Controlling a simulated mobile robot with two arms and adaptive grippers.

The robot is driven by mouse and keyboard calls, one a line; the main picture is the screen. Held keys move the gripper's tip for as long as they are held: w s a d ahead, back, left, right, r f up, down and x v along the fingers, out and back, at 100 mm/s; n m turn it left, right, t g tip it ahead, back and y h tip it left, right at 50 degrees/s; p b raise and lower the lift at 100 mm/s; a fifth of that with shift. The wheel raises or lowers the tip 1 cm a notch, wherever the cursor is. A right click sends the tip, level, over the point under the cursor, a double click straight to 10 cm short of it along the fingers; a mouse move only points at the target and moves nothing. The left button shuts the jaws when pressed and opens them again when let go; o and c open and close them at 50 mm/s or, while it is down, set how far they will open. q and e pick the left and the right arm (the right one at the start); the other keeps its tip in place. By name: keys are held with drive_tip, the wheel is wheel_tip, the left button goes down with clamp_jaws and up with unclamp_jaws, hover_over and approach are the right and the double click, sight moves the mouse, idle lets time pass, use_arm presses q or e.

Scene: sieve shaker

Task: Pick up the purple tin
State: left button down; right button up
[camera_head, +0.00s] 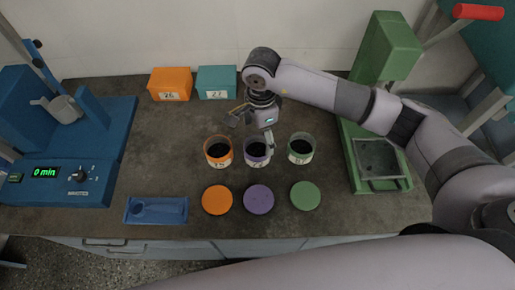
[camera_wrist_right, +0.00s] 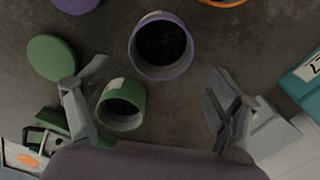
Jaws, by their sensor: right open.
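The purple tin (camera_head: 257,163) stands upright on the dark worktop, between an orange tin (camera_head: 219,163) and a green tin (camera_head: 300,158). It is open on top with dark grains inside. My right gripper (camera_head: 252,130) is open and empty, just behind and above the purple tin. In the right wrist view, the purple tin (camera_wrist_right: 160,73) lies just beyond the spread fingertips of the right gripper (camera_wrist_right: 162,68), roughly midway between them. The green tin (camera_wrist_right: 121,122) shows nearer, beside the left-hand finger. My left gripper is not in view.
Orange (camera_head: 217,200), purple (camera_head: 258,198) and green (camera_head: 305,195) lids lie in front of the tins. Orange (camera_head: 170,84) and teal (camera_head: 217,82) boxes stand at the back. A blue machine (camera_head: 105,130) is left, a green one (camera_head: 385,50) right. A blue tray (camera_head: 156,210) lies front left.

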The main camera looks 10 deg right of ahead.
sight(258, 155)
drive_tip(key=shift+s+a+f+p, duration=0.1)
drive_tip(key=shift+f+p, duration=0.25)
drive_tip(key=shift+f, duration=0.55)
drive_tip(key=f, duration=0.2)
drive_tip(key=f+p, duration=0.1)
drive_tip(key=shift+a+f+p, duration=0.3)
drive_tip(key=shift+a+f, duration=0.05)
drive_tip(key=shift+f, duration=0.5)
drive_tip(key=shift+c, duration=0.6)
drive_tip(key=c, duration=1.2)
drive_tip(key=shift+r, duration=0.1)
